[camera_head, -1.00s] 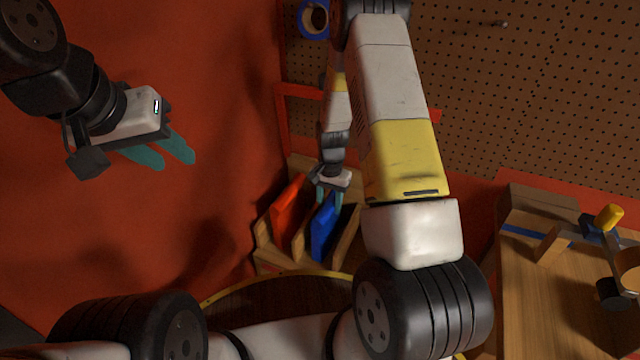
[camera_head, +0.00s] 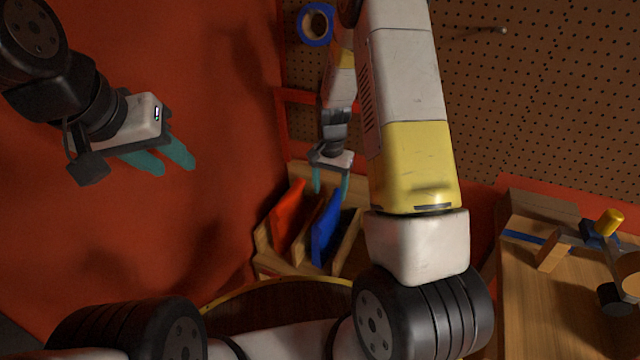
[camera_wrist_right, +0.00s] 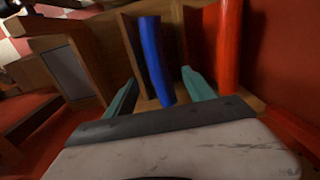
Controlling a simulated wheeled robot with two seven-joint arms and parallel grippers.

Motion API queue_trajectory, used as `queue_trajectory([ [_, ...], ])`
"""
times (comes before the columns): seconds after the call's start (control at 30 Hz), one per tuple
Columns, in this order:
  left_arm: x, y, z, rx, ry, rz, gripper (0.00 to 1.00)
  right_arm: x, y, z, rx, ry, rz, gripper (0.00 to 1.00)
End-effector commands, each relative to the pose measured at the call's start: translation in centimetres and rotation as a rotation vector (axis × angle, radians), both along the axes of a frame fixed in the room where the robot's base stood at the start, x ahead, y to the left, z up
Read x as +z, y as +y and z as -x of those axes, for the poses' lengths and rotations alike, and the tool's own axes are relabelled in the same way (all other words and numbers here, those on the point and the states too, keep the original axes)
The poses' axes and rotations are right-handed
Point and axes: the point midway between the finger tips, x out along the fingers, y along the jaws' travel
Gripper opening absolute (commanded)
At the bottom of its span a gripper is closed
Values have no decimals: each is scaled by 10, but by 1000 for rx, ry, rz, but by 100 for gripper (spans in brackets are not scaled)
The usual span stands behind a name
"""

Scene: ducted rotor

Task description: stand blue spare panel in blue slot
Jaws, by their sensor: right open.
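The blue panel (camera_head: 326,228) stands on edge, slightly tilted, in a compartment of the wooden rack (camera_head: 348,243). In the right wrist view the blue panel (camera_wrist_right: 155,60) stands between my two teal fingertips, with a gap on each side. My right gripper (camera_head: 331,184) is open just above the panel's upper end in the head view. A red panel (camera_head: 289,218) stands in the compartment to the left of the blue one. My left gripper (camera_head: 163,160) is empty at the upper left, far from the rack; its teal fingers look a little apart.
A wooden bench (camera_head: 550,290) at the right bears a fixture with a yellow knob (camera_head: 609,222). A blue tape roll (camera_head: 316,24) hangs on the pegboard (camera_head: 540,90) behind. A round yellow-rimmed top (camera_head: 285,283) lies in front of the rack.

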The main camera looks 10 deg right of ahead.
Motion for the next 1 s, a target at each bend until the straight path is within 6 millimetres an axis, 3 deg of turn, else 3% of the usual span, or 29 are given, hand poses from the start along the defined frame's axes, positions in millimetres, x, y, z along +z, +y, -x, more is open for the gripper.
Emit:
queue_trajectory([
  [0.1, 0, 0, 0, 0, 0, 0, 36, 21, -1, 0, -1, -2, 0, 63],
  [0.37, 0, 0, 0, 0, 0, 0, 36, 51, 0, 2, 10, -14, -8, 63],
  [0.53, 0, 0, 0, 0, 0, 0, 36, 112, 4, 21, 79, -92, -51, 63],
  [0.8, 0, 0, 0, 0, 0, 0, 36, 225, 12, 93, 282, -281, -99, 63],
  [1.0, 0, 0, 0, 0, 0, 0, 36, 277, 17, 162, 440, -425, -85, 63],
])
